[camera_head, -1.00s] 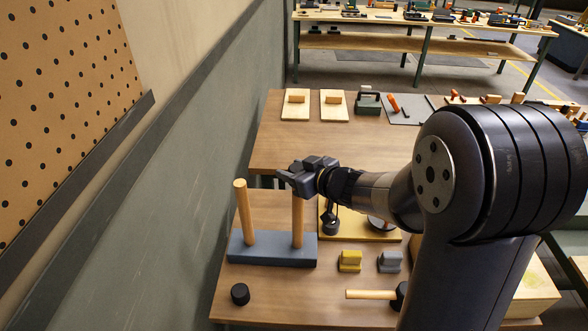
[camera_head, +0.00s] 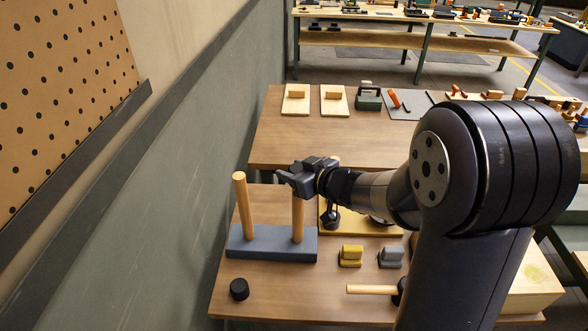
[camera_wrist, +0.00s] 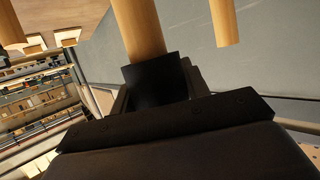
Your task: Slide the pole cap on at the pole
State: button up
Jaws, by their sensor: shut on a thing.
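A blue-grey base (camera_head: 272,244) with two upright wooden poles stands on the near table. The left pole (camera_head: 241,208) is bare at its top. My gripper (camera_head: 297,180) is at the top of the right pole (camera_head: 298,220) and hides that end. In the wrist view, my gripper (camera_wrist: 155,90) is shut on a black pole cap (camera_wrist: 155,80), which meets the end of the right pole (camera_wrist: 139,30). I cannot tell how far the cap is around the pole. A second black cap (camera_head: 239,289) lies on the table in front of the base.
A yellow block (camera_head: 350,256), a grey block (camera_head: 390,257) and a wooden-handled mallet (camera_head: 370,290) lie right of the base. A yellow board (camera_head: 350,228) with dark parts is behind them. The wall (camera_head: 190,190) runs close along the left.

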jog(key=shift+f+b, duration=0.55)
jog(key=shift+f, duration=0.2)
jog(key=o, duration=1.1)
jog(key=shift+c, duration=0.2)
jog(key=v, duration=1)
jog(key=shift+s+d+p, duration=0.25)
jog(key=shift+s+p, duration=0.1)
jog(key=shift+r, duration=0.15)
jog(key=x, duration=1)
jog(key=shift+w+a+b, duration=0.2)
jog(key=shift+w+b, duration=0.05)
jog(key=shift+b, duration=0.05)
jog(key=shift+r+p, duration=0.3)
